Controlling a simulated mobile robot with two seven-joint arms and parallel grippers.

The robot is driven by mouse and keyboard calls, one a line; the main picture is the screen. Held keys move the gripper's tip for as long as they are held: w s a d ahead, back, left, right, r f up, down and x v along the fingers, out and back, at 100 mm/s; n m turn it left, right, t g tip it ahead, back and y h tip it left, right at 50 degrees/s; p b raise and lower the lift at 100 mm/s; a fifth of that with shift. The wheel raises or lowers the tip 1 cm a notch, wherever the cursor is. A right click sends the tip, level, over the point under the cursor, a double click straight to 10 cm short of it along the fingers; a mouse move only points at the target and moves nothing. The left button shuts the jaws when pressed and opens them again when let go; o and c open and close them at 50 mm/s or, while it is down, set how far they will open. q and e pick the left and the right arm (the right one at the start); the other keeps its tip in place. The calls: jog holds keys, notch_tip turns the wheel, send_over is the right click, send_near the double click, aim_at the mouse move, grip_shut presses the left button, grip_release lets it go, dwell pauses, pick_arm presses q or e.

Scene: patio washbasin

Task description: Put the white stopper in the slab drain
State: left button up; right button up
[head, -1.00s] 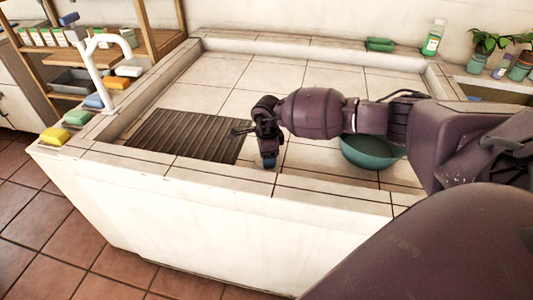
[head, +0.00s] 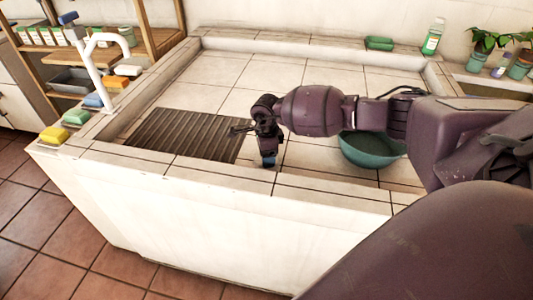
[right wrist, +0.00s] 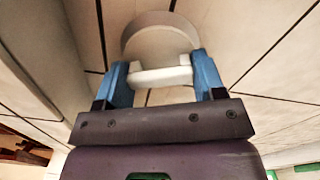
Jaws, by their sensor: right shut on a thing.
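My right gripper (head: 268,163) points down low over the tiled slab, close inside its front rim and just right of the slatted drying rack. In the right wrist view my right gripper (right wrist: 161,80) has its blue fingers shut on the white stopper (right wrist: 160,77), gripped by a pale bar-like part. A pale round shape (right wrist: 160,32) with a greyer rim shows just past the fingers. I cannot tell whether it is the stopper's disc or the drain's rim. The stopper is hidden in the head view, and no drain shows clearly there. My left gripper is out of view.
A brown slatted rack (head: 188,134) lies left of my gripper. A teal bowl (head: 372,149) stands to the right, partly behind my forearm. A white tap (head: 98,62) and several soaps line the left ledge. A raised tiled rim (head: 330,188) runs along the front.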

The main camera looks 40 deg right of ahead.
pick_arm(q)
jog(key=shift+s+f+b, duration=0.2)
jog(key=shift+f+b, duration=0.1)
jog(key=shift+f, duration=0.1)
pick_arm(e)
jog(key=shift+f, duration=0.6)
jog(key=o, duration=0.7)
jog(key=shift+r+p, duration=0.9)
jog(key=shift+r, duration=1.2)
jog(key=shift+r+p, duration=0.9)
jog(key=shift+r, duration=1.15)
jog(key=shift+r+p, duration=0.6)
jog(key=shift+r, duration=0.8)
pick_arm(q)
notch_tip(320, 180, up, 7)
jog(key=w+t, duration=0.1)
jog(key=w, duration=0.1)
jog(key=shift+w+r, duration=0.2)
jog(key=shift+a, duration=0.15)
